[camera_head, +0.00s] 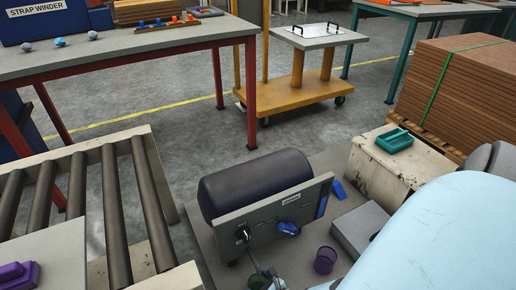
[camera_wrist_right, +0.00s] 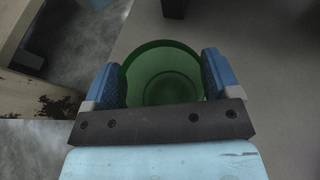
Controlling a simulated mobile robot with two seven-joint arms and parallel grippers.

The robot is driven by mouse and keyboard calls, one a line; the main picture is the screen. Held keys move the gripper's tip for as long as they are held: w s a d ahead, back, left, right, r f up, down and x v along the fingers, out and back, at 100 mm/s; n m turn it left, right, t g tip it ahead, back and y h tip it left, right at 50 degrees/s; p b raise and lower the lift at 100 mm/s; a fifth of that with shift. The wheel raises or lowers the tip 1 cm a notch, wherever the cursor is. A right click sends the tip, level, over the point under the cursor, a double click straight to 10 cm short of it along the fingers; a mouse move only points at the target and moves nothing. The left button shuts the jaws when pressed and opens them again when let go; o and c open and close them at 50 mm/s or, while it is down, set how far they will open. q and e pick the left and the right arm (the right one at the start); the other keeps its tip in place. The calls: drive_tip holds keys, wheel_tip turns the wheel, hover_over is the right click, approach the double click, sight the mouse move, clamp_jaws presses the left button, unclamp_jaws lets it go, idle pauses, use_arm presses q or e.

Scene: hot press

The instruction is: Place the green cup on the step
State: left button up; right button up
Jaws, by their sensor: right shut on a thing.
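The green cup (camera_wrist_right: 165,75) sits between the two blue fingers of my right gripper (camera_wrist_right: 163,78) in the right wrist view. The fingers press on it from both sides, and I look into its open top. In the head view, a bit of the green cup (camera_head: 257,282) shows at the bottom edge, with most of it cut off. A low grey block (camera_head: 360,232) and a taller worn cream block (camera_head: 375,180) stand to its right. I cannot tell for certain which is the step. My left gripper is not in view.
A dark roller press (camera_head: 255,183) with a grey front plate stands just beyond the cup. A purple cup (camera_head: 325,260) stands to the right of the green one. A teal tray (camera_head: 397,141) lies on the cream block. A roller conveyor (camera_head: 115,210) is at left.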

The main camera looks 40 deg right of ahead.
drive_tip(key=o, duration=1.1)
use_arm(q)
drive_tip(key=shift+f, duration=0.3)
use_arm(e)
drive_tip(key=p+v, duration=0.1)
drive_tip(key=v, duration=0.1)
drive_tip(key=p+v, duration=0.1)
drive_tip(key=v, duration=0.1)
drive_tip(key=shift+r, duration=0.35)
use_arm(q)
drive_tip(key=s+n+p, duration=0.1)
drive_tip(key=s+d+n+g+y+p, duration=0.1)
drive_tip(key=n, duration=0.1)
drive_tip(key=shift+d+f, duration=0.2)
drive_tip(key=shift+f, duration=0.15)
use_arm(e)
drive_tip(key=v, duration=0.7)
drive_tip(key=shift+s+f, duration=0.1)
drive_tip(key=shift+s, duration=0.35)
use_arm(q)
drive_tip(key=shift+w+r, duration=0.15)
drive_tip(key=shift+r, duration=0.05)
